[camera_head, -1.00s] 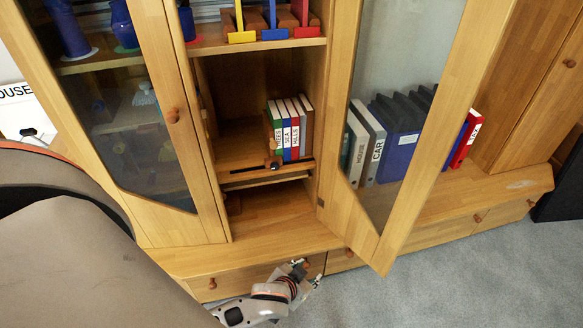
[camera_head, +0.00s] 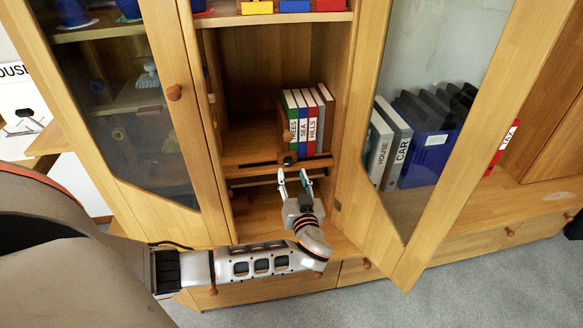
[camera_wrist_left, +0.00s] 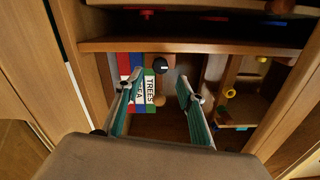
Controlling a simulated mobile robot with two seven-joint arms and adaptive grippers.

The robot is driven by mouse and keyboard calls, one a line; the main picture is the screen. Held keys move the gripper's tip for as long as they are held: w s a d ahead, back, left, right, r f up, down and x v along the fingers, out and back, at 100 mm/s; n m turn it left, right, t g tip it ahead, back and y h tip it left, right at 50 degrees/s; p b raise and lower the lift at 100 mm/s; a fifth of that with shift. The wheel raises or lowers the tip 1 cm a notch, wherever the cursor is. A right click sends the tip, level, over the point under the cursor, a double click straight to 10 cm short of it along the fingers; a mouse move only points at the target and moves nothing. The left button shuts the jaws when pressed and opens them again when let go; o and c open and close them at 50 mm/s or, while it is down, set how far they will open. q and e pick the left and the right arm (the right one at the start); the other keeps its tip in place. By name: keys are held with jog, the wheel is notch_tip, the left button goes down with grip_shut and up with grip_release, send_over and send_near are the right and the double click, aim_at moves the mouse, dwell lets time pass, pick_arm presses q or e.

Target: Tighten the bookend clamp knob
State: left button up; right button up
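The wooden bookend stands at the left of the books, partly hard to make out. My right gripper is not in view.
The open glass door (camera_head: 440,120) stands to the right of the shelf bay. The left glass door (camera_head: 125,120) is beside it. Folders (camera_head: 400,138) stand behind the right door. A lower compartment (camera_head: 262,208) is open below the rail.

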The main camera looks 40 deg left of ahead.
aim_at(289, 164)
pick_arm(q)
jog(key=shift+b+x, duration=0.35)
jog(key=shift+x, duration=2.35)
jog(key=shift+f, duration=0.1)
grip_shut()
